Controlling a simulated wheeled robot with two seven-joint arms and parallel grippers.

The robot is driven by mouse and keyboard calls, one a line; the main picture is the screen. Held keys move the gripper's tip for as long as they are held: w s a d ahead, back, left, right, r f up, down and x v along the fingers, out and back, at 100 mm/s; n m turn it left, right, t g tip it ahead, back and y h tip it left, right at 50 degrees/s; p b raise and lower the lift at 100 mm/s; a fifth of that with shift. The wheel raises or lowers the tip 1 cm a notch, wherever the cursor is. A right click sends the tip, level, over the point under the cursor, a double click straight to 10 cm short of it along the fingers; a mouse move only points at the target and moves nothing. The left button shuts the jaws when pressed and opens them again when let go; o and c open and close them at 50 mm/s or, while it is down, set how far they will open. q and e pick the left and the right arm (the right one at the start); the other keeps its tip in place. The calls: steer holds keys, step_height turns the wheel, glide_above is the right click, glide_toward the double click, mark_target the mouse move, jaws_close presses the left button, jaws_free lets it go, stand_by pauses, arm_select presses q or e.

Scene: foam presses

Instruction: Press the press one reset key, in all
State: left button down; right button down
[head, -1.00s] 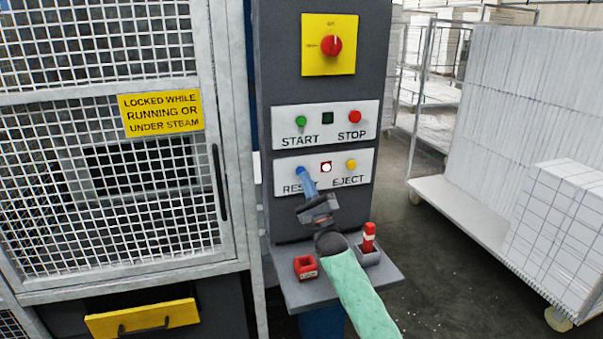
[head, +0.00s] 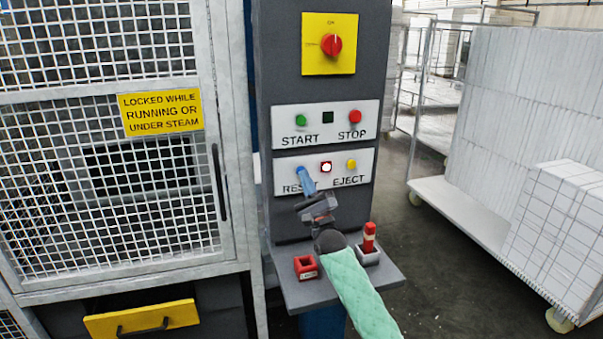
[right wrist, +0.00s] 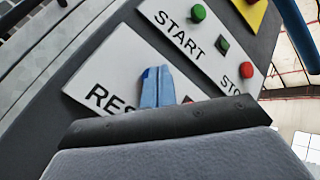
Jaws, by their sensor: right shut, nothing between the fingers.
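The blue reset key (head: 300,170) is at the left of the lower white plate (head: 364,163) on the grey control column, above lettering partly covered by my fingers. My right gripper (head: 306,179) is shut and empty, its blue fingers pointing up at the key. The fingertips overlap the key's lower edge in the head view; I cannot tell whether they touch it. My left gripper is not in view.
Beside the key are a lit lamp (head: 326,167) and a yellow eject key (head: 351,164). Green start (head: 301,120) and red stop (head: 355,116) keys sit above. A shelf (head: 300,288) below carries a red block (head: 306,267) and a red-and-white piece (head: 369,238). A mesh guard door (head: 232,150) stands left.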

steer(key=shift+w+a+b, duration=0.1)
steer(key=shift+w+b, duration=0.2)
steer(key=shift+w, duration=0.05)
stand_by(0.4)
steer(key=shift+s, duration=0.1)
stand_by(0.3)
steer(key=shift+s+d, duration=0.25)
steer(key=shift+s, duration=0.45)
steer(key=shift+s+d+p, duration=0.2)
steer(key=shift+s+d, duration=0.05)
steer(key=shift+s, duration=0.55)
steer(key=shift+s+d+p, duration=0.2)
steer(key=shift+s+d, duration=0.1)
steer(key=shift+s, duration=0.5)
steer(key=shift+s+d+p, duration=0.2)
steer(key=shift+s+d, duration=0.05)
steer(key=shift+s, duration=0.55)
